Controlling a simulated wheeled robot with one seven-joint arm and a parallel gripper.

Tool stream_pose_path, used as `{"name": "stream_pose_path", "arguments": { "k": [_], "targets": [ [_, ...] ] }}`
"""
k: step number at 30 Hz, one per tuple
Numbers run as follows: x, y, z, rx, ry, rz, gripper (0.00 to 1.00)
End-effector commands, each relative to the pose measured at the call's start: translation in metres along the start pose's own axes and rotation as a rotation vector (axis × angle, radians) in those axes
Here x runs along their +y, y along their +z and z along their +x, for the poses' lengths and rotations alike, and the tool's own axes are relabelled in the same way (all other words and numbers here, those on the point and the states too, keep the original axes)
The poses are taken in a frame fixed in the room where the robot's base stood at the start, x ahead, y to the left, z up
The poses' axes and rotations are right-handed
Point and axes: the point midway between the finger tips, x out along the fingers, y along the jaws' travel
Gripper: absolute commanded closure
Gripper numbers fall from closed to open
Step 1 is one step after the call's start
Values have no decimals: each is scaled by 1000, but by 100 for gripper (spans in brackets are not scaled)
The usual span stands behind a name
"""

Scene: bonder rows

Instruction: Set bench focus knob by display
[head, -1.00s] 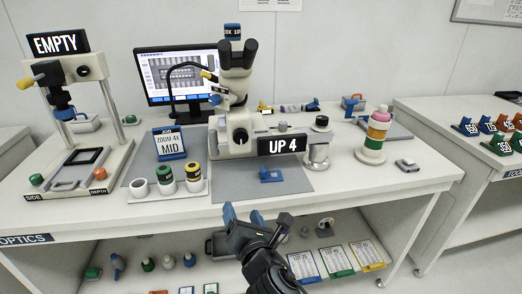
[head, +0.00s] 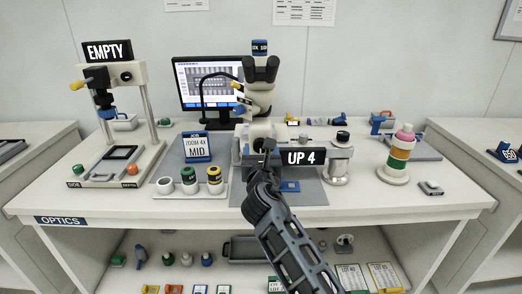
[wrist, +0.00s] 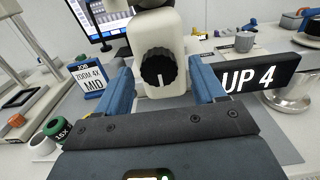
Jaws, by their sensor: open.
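The microscope (head: 258,95) stands on the bench. Its black ribbed focus knob (wrist: 158,68) faces me in the wrist view, with a pale mark on its face. In the head view my arm hides the knob. A black display (head: 301,158) beside the microscope base reads "UP 4"; it also shows in the wrist view (wrist: 262,77). My gripper (head: 262,152) is in front of the microscope. In the wrist view its blue fingers (wrist: 164,84) are apart and empty, one on each side of the knob. I cannot tell whether the tips reach its depth.
A job card (head: 196,146) reads "ZOOM 4X MID". Several lens parts sit in a white holder (head: 190,190) at front left. A stand with an "EMPTY" sign (head: 109,51) is at left. A grey cup (head: 337,165) and coloured ring stack (head: 398,155) are at right.

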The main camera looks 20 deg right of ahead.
Motion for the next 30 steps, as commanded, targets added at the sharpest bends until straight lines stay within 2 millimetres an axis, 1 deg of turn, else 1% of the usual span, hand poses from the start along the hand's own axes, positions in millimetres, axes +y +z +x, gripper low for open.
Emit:
{"name": "stream_pose_path", "arguments": {
  "k": [1,4,12,14,30],
  "targets": [
    [0,0,5,0,0,0,31],
    [1,0,10,-1,2,-1,31],
    [0,0,11,0,2,0,31],
    [0,0,11,0,1,0,36],
    [0,0,11,0,1,1,87]
  ]
}}
